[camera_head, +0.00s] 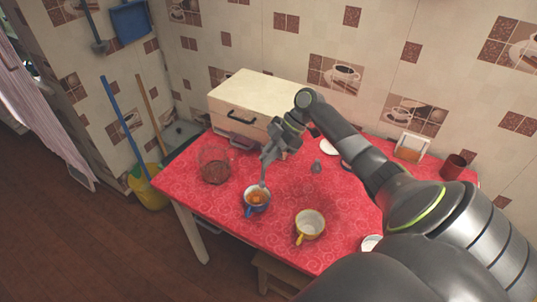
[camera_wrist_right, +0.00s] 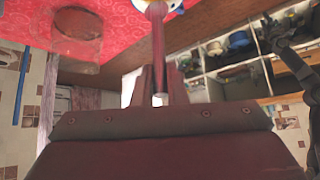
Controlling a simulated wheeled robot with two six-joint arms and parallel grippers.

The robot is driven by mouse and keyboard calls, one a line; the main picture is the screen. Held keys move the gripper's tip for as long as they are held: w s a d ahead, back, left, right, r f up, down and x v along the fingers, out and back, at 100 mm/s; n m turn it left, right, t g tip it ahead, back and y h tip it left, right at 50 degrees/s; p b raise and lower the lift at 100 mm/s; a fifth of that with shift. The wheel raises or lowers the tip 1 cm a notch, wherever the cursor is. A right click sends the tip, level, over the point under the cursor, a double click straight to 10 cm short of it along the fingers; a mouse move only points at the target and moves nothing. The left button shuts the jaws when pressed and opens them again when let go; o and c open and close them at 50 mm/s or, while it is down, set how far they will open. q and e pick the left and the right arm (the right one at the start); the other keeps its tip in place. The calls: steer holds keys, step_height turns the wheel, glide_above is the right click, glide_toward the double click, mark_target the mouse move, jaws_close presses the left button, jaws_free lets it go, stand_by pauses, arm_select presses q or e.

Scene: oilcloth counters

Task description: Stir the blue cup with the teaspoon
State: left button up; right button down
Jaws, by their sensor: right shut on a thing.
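The blue cup (camera_head: 249,207) stands upright on the red table, with orange-brown liquid in it. My right gripper (camera_head: 267,160) is above the cup and shut on the teaspoon (camera_head: 263,177). The teaspoon points down, and its lower end is at the far side of the cup's opening. I cannot tell how deep it sits. In the right wrist view the teaspoon's handle (camera_wrist_right: 157,45) runs from between my fingers (camera_wrist_right: 158,88) up to the cup at the top edge. My left gripper is not in view.
A glass jar (camera_head: 215,165) stands left of the blue cup, and a yellow-handled white cup (camera_head: 310,222) stands to its right. A cream bread box (camera_head: 250,95) is behind. A dark red mug (camera_head: 454,166) is at the far right. The red table (camera_head: 215,205) is clear in front.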

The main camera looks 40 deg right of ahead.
steer(key=shift+d+f+b, duration=0.1)
steer(key=shift+f+b, duration=2.35)
steer(key=shift+f, duration=1.15)
steer(key=shift+w, duration=0.2)
